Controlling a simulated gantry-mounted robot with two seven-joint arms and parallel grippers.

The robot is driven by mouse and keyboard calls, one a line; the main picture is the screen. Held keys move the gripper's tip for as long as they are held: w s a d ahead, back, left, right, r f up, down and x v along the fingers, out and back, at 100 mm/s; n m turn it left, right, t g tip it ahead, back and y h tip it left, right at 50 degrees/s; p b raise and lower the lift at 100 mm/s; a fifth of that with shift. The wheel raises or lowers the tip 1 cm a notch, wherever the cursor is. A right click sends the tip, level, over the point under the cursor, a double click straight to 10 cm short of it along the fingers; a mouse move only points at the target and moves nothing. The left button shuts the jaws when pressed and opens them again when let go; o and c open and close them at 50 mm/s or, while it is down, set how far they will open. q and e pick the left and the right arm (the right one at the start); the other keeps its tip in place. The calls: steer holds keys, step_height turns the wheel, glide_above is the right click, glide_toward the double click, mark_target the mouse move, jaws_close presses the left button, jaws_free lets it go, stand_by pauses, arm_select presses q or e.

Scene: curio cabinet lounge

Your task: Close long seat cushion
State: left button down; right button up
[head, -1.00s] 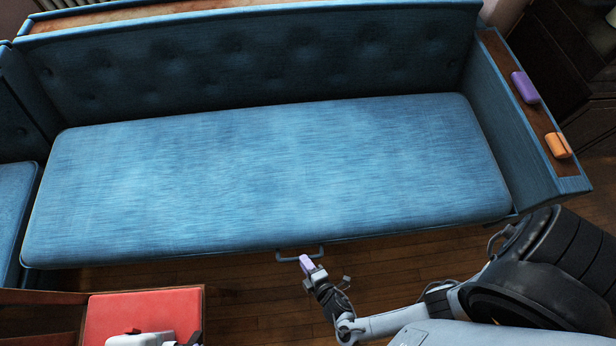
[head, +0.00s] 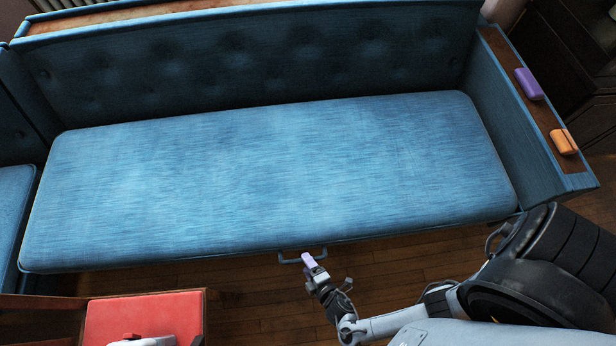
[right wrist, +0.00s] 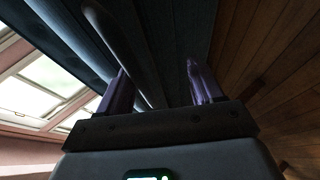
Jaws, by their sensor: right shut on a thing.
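The long blue seat cushion (head: 270,180) spans the sofa in the head view, its top looking flat from front to back. A small grey-blue handle (head: 290,261) sticks out below the middle of its front edge. My right gripper (head: 308,260) is at this handle, its purple fingers shut on it. In the right wrist view a dark bar (right wrist: 120,50) runs up from between the fingers of my right gripper (right wrist: 160,90); the contact itself is dark and hard to make out. My left gripper's fingers are not visible.
A purple block (head: 529,84) and an orange block (head: 564,142) sit on the right armrest (head: 545,115). A red-topped wooden piece (head: 145,312) stands at lower left, a pale part partly over it. Bare wooden floor (head: 240,300) lies before the sofa.

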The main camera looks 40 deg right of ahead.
steer(key=shift+s+d+f, duration=0.15)
steer(key=shift+s+f, duration=0.2)
steer(key=shift+s, duration=0.05)
steer(key=p+v, duration=0.4)
steer(key=v, duration=0.6)
steer(key=shift+a+r, duration=0.25)
steer(key=shift+r, duration=0.3)
